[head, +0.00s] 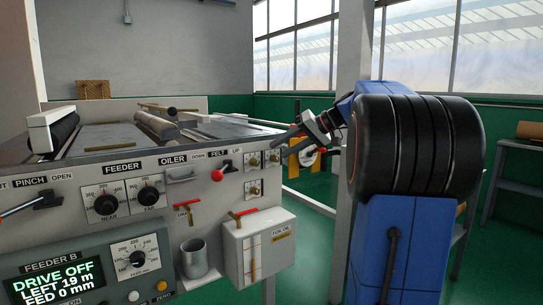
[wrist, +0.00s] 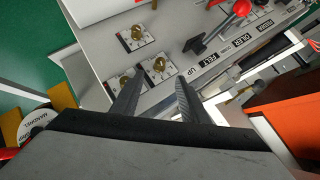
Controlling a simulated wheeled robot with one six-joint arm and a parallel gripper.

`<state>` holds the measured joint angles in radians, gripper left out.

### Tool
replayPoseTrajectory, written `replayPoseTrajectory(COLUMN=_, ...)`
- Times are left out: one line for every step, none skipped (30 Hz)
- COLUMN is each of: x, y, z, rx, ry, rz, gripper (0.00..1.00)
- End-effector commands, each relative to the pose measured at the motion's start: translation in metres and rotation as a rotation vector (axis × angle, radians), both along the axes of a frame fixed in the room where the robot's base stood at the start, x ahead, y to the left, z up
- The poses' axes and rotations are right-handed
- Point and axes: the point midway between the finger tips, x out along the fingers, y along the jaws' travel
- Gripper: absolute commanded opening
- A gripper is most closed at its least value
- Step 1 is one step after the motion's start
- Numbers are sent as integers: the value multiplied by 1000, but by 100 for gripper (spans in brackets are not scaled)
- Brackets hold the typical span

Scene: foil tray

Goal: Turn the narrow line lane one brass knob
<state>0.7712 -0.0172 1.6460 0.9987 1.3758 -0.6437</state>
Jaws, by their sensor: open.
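Three small brass knobs on pale square dial plates sit at the right end of the grey panel. In the head view two are side by side, upper left (head: 254,162) and upper right (head: 274,158), with one below (head: 254,189). The wrist view also shows three knobs: one far (wrist: 137,34), one middle (wrist: 158,66) and one near the left finger (wrist: 126,80). Their lane markings are too small to read. My gripper (head: 283,143) is open and empty, in front of the panel's upper right corner. In the wrist view its fingers (wrist: 157,88) point toward the middle knob, apparently without touching it.
A red-balled felt lever (head: 218,174) sticks out left of the knobs. Below are a red-handled valve (head: 243,213), a white oil box (head: 260,245) and a metal cup (head: 194,258). Black feeder dials (head: 149,197) are further left. Open floor lies right of the machine.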

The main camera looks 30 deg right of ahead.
Motion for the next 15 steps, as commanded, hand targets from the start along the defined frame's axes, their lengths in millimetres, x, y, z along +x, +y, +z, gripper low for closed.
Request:
replayPoseTrajectory(x=-7, y=-6, z=6, rx=-1, ry=-1, rz=-3, gripper=40)
replayPoseTrajectory(x=-12, y=-9, z=9, rx=-1, ry=-1, rz=-3, gripper=40)
replayPoseTrajectory(x=-16, y=-13, z=13, rx=-1, ry=-1, rz=-4, gripper=40)
replayPoseTrajectory(x=-20, y=-15, z=16, rx=-1, ry=0, rz=-3, gripper=40)
replayPoseTrajectory(x=-24, y=-18, z=19, rx=-1, ry=-1, rz=-4, gripper=40)
replayPoseTrajectory(x=-29, y=-21, z=23, rx=-1, ry=-1, rz=-4, gripper=40)
replayPoseTrajectory(x=-32, y=-23, z=25, rx=-1, ry=-1, rz=-2, gripper=40)
replayPoseTrajectory(x=-35, y=-25, z=27, rx=-1, ry=0, rz=-3, gripper=40)
replayPoseTrajectory(x=-38, y=-28, z=30, rx=-1, ry=0, rz=-3, gripper=40)
replayPoseTrajectory(x=-41, y=-29, z=32, rx=0, ry=0, rz=-2, gripper=40)
replayPoseTrajectory(x=-43, y=-30, z=33, rx=0, ry=0, rz=-2, gripper=40)
replayPoseTrajectory(x=-45, y=-32, z=35, rx=0, ry=0, rz=-2, gripper=40)
replayPoseTrajectory(x=-46, y=-33, z=36, rx=0, ry=0, rz=-2, gripper=40)
replayPoseTrajectory(x=-48, y=-34, z=37, rx=0, ry=0, rz=-2, gripper=40)
replayPoseTrajectory(x=-49, y=-35, z=38, rx=0, ry=0, rz=-2, gripper=40)
